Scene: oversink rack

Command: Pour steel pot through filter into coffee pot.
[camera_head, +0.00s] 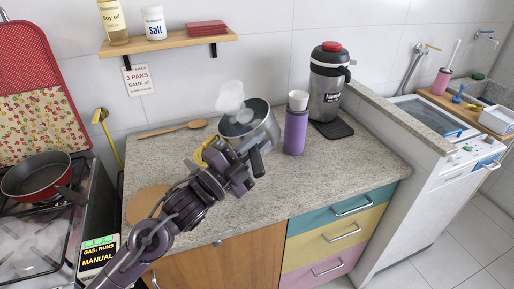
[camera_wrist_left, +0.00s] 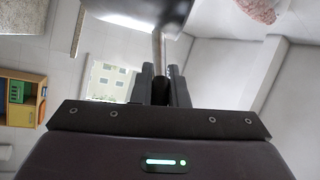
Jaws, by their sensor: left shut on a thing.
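The steel pot (camera_head: 262,126) is above the counter, its mouth toward the upper left and steam beside it. My left gripper (camera_head: 243,163) is shut on its handle; the wrist view shows the handle (camera_wrist_left: 158,48) between the fingers (camera_wrist_left: 161,78) and part of the pot (camera_wrist_left: 135,8) above. A purple container (camera_head: 295,133), apparently the coffee pot, stands upright to the pot's right. A white piece (camera_head: 298,98), apparently the filter, sits on its top. The pot appears apart from both. I see no liquid stream. My right gripper is out of view.
A large dark flask with a red lid (camera_head: 328,84) stands on a black mat (camera_head: 338,127) behind the purple container. A wooden spoon (camera_head: 172,129) lies at the back left. A stove with a pan (camera_head: 38,175) is at left. The front right counter is clear.

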